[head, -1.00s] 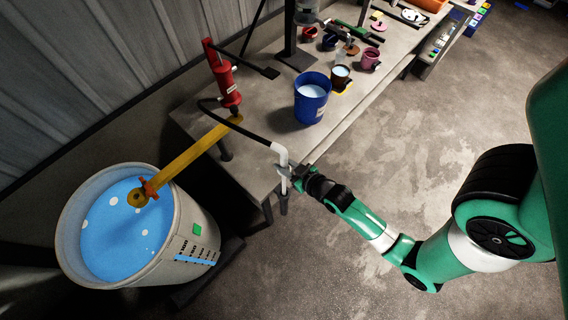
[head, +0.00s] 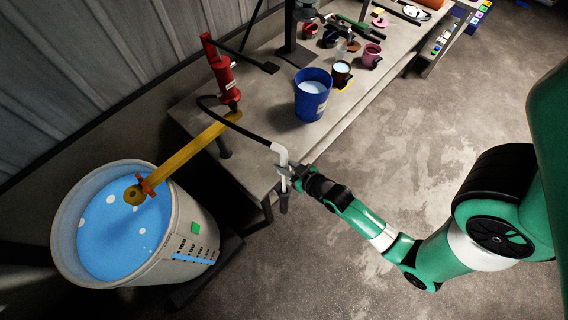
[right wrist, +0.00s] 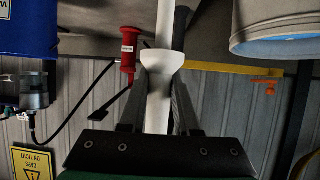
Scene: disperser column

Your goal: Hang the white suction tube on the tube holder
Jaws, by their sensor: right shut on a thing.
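The white suction tube (head: 282,155) is bent at its top and joins a black hose that runs back to the red pump (head: 224,80). My right gripper (head: 290,176) is shut on the tube's upright part, just off the table's front edge. The tube also shows upright between the fingers in the right wrist view (right wrist: 162,62). The yellow arm (head: 185,157) reaches from the table over the large bucket (head: 207,235); an orange clip-like piece (head: 149,186), seemingly the tube holder, sits at its end. The tube is apart from it. My left gripper is out of view.
The bucket holds blue liquid and stands left of the table (head: 262,185). A blue pail (head: 312,95) stands on the table, with several small cups behind it. The floor right of the table is clear.

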